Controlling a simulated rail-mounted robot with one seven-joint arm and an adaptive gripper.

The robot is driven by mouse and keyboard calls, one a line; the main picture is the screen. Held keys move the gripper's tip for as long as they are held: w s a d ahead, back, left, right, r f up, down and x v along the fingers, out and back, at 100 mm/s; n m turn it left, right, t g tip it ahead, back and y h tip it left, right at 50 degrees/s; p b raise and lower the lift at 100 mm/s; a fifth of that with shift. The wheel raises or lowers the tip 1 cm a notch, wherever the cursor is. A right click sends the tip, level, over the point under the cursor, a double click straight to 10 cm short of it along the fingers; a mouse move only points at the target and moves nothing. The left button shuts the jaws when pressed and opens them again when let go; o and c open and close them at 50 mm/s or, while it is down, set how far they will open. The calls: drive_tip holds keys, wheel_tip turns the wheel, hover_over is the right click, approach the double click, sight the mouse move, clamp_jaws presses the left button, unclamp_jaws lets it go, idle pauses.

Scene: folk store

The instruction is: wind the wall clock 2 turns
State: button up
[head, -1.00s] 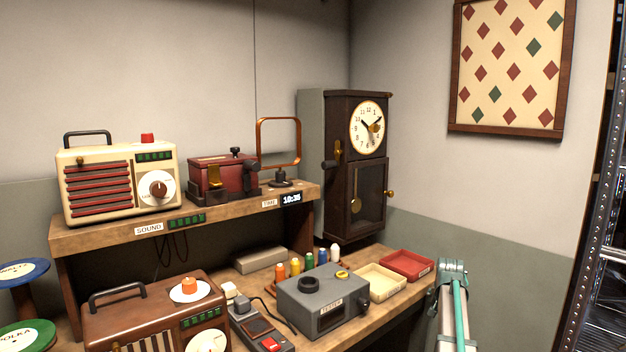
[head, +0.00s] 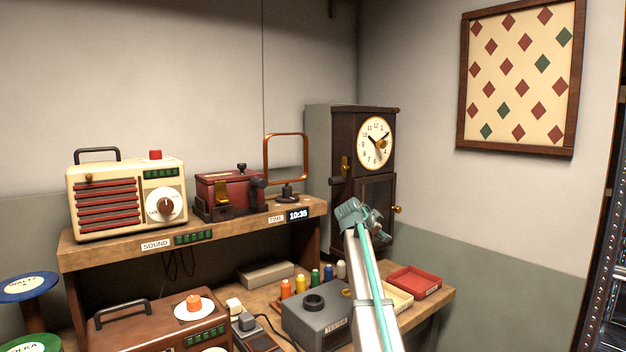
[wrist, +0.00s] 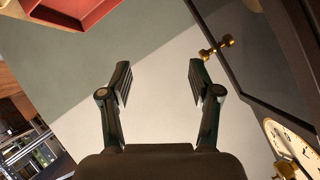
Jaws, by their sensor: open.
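The dark wooden wall clock (head: 347,140) hangs at the back corner, its door closed. Its cream dial (head: 371,133) has a brass key-like piece (head: 382,143) near its centre. A brass knob (head: 397,209) sticks out at the right of the lower door. My gripper (wrist: 159,82) is open and empty. In the head view, my arm's end covers part of the clock's lower door and hides the pendulum. In the wrist view, the dial (wrist: 292,140) is at the lower right and the brass knob (wrist: 218,46) at the upper right, both outside the jaws.
A red tray (head: 414,281) and a partly hidden cream tray lie on the bench below. A grey tester box (head: 318,314) and several coloured bottles stand left of my arm. The shelf holds a cream radio (head: 127,196), a red device (head: 228,193) and a copper-coloured frame (head: 286,136).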

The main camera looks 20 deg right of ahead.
sight(332, 181)
drive_tip(key=w+a+r+m+t+h+p, duration=0.1)
drive_tip(key=w+a+r+m+h, duration=0.15)
drive_tip(key=a+r, duration=0.7)
drive_tip(key=w+a+r+m+t+h, duration=0.15)
drive_tip(key=w+a+r, duration=0.25)
drive_tip(key=a+r, duration=0.55)
drive_tip(key=shift+m+y, duration=0.3)
drive_tip(key=shift+y, duration=0.1)
drive_tip(key=p+x, duration=0.1)
drive_tip(key=x, duration=0.2)
drive_tip(key=f+p+x, duration=0.1)
drive_tip(key=p+x, duration=0.1)
drive_tip(key=x, duration=0.1)
drive_tip(key=p+x, duration=0.2)
drive_tip(key=x, duration=0.1)
drive_tip(key=shift+w+a+f, duration=0.25)
drive_tip(key=shift+w+f, duration=0.05)
drive_tip(key=shift+f, duration=0.25)
drive_tip(key=shift+d+b, duration=0.15)
drive_tip(key=shift+b, duration=0.55)
drive_tip(key=c, duration=1)
drive_tip(key=shift+o, duration=0.2)
